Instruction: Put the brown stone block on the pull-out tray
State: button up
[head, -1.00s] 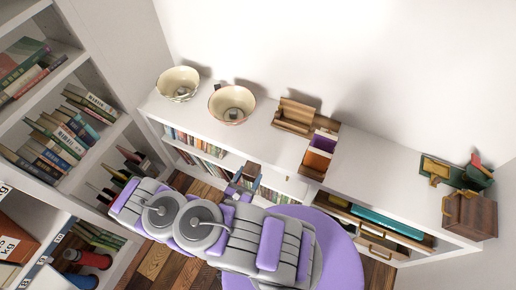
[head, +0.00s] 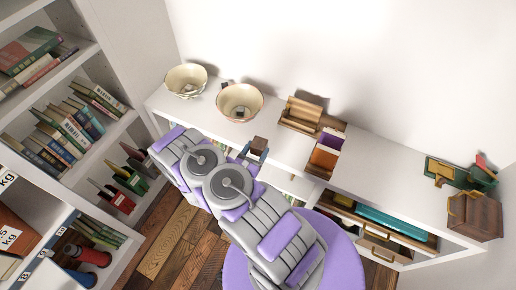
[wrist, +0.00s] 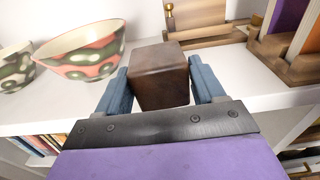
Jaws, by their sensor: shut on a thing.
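The brown stone block (head: 259,144) is held at the end of my arm, by the front edge of the white cabinet top. In the wrist view the dark brown block (wrist: 160,74) sits between the two blue fingers of my gripper (wrist: 161,88), which is shut on it. In the head view my gripper (head: 252,153) is small and partly hidden by my arm. I cannot clearly make out the pull-out tray; a pale surface shows in the cabinet front below the block, partly hidden by my arm.
Two patterned bowls (head: 239,102) (head: 186,81) stand on the cabinet top (head: 375,163), left of the block. A wooden holder (head: 301,114) and a divided organiser (head: 323,160) stand to the right. A brown box (head: 474,216) is at the far right. A bookshelf (head: 112,57) rises at left.

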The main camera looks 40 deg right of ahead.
aim_at(263, 141)
jog(key=x, duration=0.6)
jog(key=shift+s+f, duration=0.1)
jog(key=shift+f, duration=0.15)
jog(key=shift+f+b, duration=0.15)
jog(key=shift+b, duration=0.2)
jog(key=a+f, duration=0.1)
jog(key=a+f+b, duration=0.1)
jog(key=shift+a+f, duration=0.15)
jog(key=shift+f, duration=0.2)
jog(key=shift+d+f, duration=0.1)
jog(key=shift+d, duration=0.55)
jog(key=o, duration=1.3)
jog(key=shift+d+f, duration=0.1)
jog(key=shift+d, duration=0.3)
jog(key=shift+c, duration=0.2)
jog(key=shift+o, duration=0.8)
jog(key=shift+a, duration=0.1)
jog(key=shift+o, duration=0.4)
jog(key=shift+a, duration=0.25)
jog(key=shift+a+r, duration=0.2)
jog(key=shift+a, duration=0.4)
